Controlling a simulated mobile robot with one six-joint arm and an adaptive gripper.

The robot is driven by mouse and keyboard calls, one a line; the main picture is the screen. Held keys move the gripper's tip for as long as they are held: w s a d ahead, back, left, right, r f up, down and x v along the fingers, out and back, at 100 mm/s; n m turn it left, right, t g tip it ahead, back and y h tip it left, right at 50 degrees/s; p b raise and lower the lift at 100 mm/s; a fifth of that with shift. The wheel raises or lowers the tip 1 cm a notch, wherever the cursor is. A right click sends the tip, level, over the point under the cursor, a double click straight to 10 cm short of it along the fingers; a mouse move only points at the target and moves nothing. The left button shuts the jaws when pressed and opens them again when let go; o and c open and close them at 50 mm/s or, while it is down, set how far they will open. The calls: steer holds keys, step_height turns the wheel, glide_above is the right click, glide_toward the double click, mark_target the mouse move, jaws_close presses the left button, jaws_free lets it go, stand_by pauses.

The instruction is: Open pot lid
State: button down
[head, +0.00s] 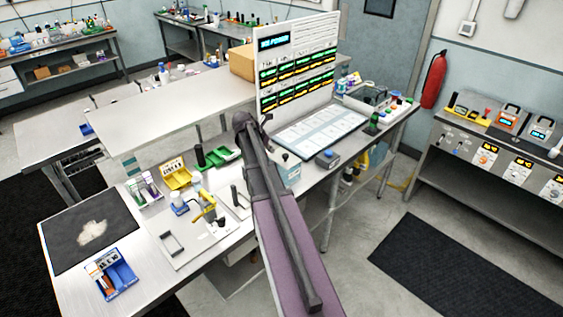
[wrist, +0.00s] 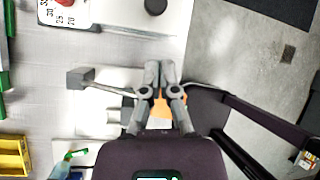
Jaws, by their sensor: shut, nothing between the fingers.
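I cannot make out a pot or its lid for certain in either view. In the wrist view my gripper (wrist: 160,68) has its fingertips together, with nothing seen between them. It is above the right edge of the light bench top. An orange part (wrist: 158,115) shows behind the fingers; what it belongs to is hidden by them. A grey block (wrist: 80,78) with a bar running right from it is left of the fingers. In the head view my arm covers part of the bench, and my gripper cannot be made out there.
The bench holds a yellow bin (head: 178,175), a green tray (head: 224,155), a blue rack (head: 118,275) and a dark mat (head: 88,232). A tall display board (head: 298,65) stands behind my arm. Open floor (head: 350,205) lies to the right.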

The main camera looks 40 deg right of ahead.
mark_target(284, 164)
steer(key=shift+f, duration=0.15)
steer(key=shift+b+x, duration=4.2)
steer(key=shift+x, duration=0.7)
steer(key=shift+a, duration=0.2)
steer(key=shift+d, duration=0.15)
steer(key=shift+r+p, duration=0.3)
steer(key=shift+p, duration=0.1)
